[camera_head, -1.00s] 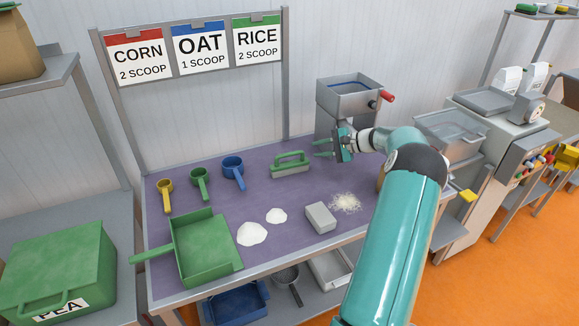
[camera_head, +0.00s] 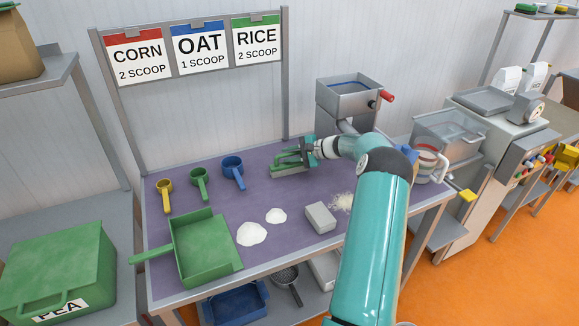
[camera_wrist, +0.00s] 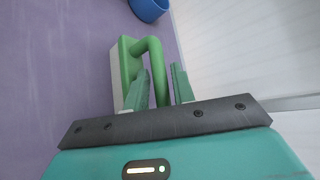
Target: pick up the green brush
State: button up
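The green brush (camera_head: 290,171) sits bristles down on the purple table top, near the back. My gripper (camera_head: 287,157) is at the brush's right end, close over its handle and partly covering it. In the wrist view, the brush (camera_wrist: 127,62) shows its green block, pale bristles and arched handle. My gripper's two green fingers (camera_wrist: 161,86) are apart there. The near end of the handle shows in the gap between them, with some space beside the right finger. Whether a finger touches the brush I cannot tell.
A blue scoop (camera_head: 233,166), a green scoop (camera_head: 200,181) and a yellow scoop (camera_head: 165,195) lie left of the brush. A green dustpan (camera_head: 205,247), white powder piles (camera_head: 252,234) and a grey block (camera_head: 321,217) are nearer the front. A metal hopper (camera_head: 347,100) stands behind right.

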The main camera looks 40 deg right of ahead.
grip_shut()
jog(key=shift+r, duration=0.1)
